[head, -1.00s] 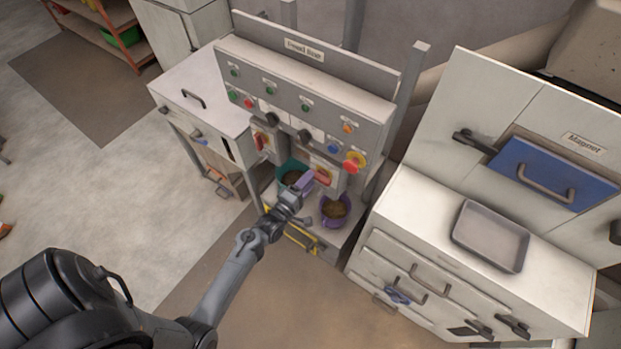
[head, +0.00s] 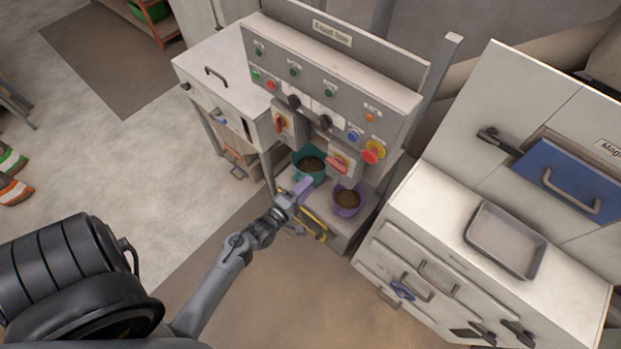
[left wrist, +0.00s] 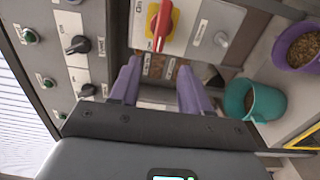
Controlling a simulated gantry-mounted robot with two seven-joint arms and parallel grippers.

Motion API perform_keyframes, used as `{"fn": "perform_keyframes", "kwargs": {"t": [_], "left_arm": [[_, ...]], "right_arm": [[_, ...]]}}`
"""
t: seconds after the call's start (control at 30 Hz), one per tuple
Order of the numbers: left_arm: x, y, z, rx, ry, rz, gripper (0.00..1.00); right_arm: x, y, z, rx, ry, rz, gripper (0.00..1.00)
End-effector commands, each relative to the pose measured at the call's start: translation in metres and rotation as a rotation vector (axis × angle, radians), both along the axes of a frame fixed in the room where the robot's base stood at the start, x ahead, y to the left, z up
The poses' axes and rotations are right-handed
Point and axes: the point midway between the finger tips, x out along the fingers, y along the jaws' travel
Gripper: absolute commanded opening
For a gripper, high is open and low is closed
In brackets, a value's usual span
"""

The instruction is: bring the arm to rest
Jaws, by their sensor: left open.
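My left arm reaches in from the lower left of the head view. Its gripper (head: 298,194) is in front of the feed panel (head: 335,75), low, near the two buckets. In the left wrist view its two purple fingers (left wrist: 160,92) stand apart with nothing between them. A red-handled switch on a yellow plate (left wrist: 161,25) lies beyond the fingertips, apart from them. The teal bucket (head: 309,165) and the purple bucket (head: 346,201) hold brown pellets and stand under the panel. My right gripper is not in view.
A white cabinet with a grey tray (head: 506,239) on top stands at the right, below a blue drawer (head: 571,177). A white bench (head: 222,82) stands left of the panel. A yellow bar (head: 314,226) runs along the front. The floor (head: 110,170) at left is open.

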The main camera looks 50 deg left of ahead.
Motion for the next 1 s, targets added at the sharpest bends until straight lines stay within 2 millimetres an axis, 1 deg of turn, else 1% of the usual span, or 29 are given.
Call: {"fn": "perform_keyframes", "kwargs": {"t": [0.17,0.27,0.33,0.37,0.47,0.53,0.6,0.7,0.77,0.87,0.97,1.0], "left_arm": [[-0.001,0.0,0.001,0.001,0.003,0.0,0.47],[-0.008,0.002,0.006,0.009,0.018,-0.003,0.47],[-0.013,0.0,0.013,0.021,0.032,-0.025,0.47],[-0.014,-0.003,0.02,0.031,0.031,-0.041,0.47],[-0.011,-0.017,0.059,0.08,0.009,-0.104,0.47],[-0.007,-0.033,0.092,0.133,0.032,-0.161,0.47],[-0.004,-0.053,0.118,0.236,0.101,-0.221,0.47],[-0.005,-0.078,0.142,0.401,0.216,-0.294,0.47],[-0.009,-0.092,0.155,0.508,0.292,-0.339,0.47],[-0.023,-0.113,0.174,0.694,0.425,-0.427,0.47],[-0.044,-0.128,0.189,0.875,0.562,-0.534,0.47],[-0.054,-0.132,0.193,0.942,0.614,-0.581,0.47]], "right_arm": [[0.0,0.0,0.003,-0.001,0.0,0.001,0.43],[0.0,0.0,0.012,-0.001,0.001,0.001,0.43],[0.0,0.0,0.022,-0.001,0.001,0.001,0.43],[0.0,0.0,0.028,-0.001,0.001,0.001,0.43],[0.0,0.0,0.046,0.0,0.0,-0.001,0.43],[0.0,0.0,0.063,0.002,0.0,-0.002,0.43],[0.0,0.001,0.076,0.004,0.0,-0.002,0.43],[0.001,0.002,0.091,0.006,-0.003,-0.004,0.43],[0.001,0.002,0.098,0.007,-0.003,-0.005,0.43],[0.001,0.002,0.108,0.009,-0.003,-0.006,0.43],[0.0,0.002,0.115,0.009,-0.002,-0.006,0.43],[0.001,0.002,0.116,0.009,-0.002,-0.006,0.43]]}}
